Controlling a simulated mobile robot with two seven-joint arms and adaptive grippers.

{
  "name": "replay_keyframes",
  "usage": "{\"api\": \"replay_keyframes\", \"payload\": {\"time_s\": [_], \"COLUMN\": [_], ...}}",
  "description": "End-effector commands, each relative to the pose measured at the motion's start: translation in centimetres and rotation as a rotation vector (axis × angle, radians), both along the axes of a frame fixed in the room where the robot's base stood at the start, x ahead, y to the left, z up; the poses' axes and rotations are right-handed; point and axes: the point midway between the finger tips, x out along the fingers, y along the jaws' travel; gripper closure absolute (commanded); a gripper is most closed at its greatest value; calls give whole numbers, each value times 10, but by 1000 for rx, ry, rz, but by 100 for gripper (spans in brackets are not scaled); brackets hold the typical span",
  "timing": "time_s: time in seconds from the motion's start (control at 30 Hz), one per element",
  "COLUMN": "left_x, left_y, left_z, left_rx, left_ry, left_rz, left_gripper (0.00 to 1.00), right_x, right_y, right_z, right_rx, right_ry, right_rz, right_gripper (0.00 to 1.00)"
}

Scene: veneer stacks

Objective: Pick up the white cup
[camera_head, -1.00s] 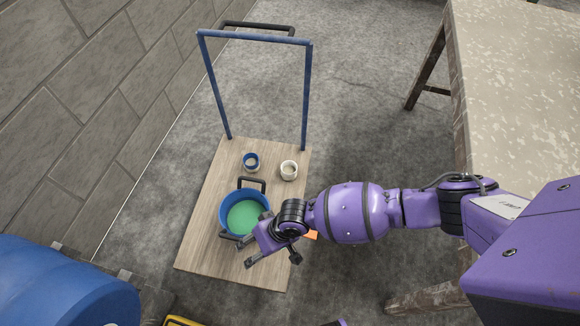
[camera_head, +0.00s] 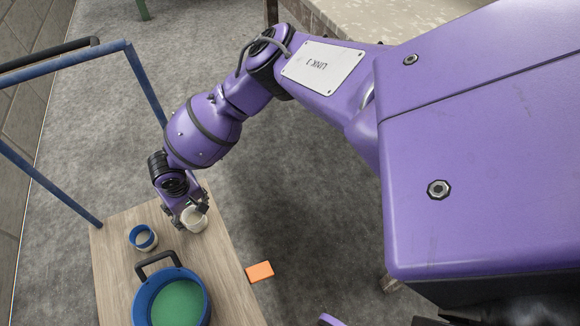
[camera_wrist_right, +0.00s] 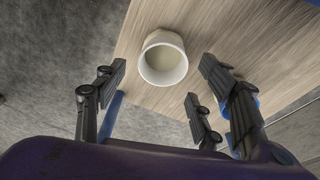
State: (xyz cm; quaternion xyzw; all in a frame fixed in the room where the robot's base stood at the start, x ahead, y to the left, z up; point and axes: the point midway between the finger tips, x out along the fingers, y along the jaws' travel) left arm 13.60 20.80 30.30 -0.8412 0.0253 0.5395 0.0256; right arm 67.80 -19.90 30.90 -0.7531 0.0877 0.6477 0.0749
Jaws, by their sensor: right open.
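The white cup (camera_head: 195,222) stands on the wooden cart deck (camera_head: 117,262), close to its far right edge. My right gripper (camera_head: 187,212) is right at the cup and partly covers it in the head view. In the right wrist view the white cup (camera_wrist_right: 163,62) has its mouth facing the camera and a pale inside. The open fingers of my right gripper (camera_wrist_right: 158,80) lie to either side of the cup, with a gap on each side. I cannot tell whether the fingertips reach down past its rim. My left gripper is not in view.
A small blue cup (camera_head: 143,238) stands left of the white cup. A blue pot (camera_head: 142,292) with a green inside and dark handles is nearer. An orange block (camera_head: 260,271) lies beside the deck's right edge. The cart's blue frame (camera_head: 52,187) rises at the left.

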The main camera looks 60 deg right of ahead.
Motion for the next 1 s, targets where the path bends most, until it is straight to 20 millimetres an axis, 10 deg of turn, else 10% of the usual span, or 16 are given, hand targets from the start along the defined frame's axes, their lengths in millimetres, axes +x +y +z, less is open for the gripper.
{"api": "replay_keyframes", "payload": {"time_s": [0.4,0.73,1.0], "left_x": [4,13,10], "left_y": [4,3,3], "left_z": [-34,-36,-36], "left_rx": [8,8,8], "left_ry": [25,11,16], "left_rz": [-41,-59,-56], "left_gripper": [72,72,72], "right_x": [6,8,7], "right_y": [-1,-1,-2], "right_z": [-56,-61,-62], "right_rx": [0,2,1], "right_ry": [0,-3,-1], "right_rz": [4,3,3], "right_gripper": [36,36,69]}}
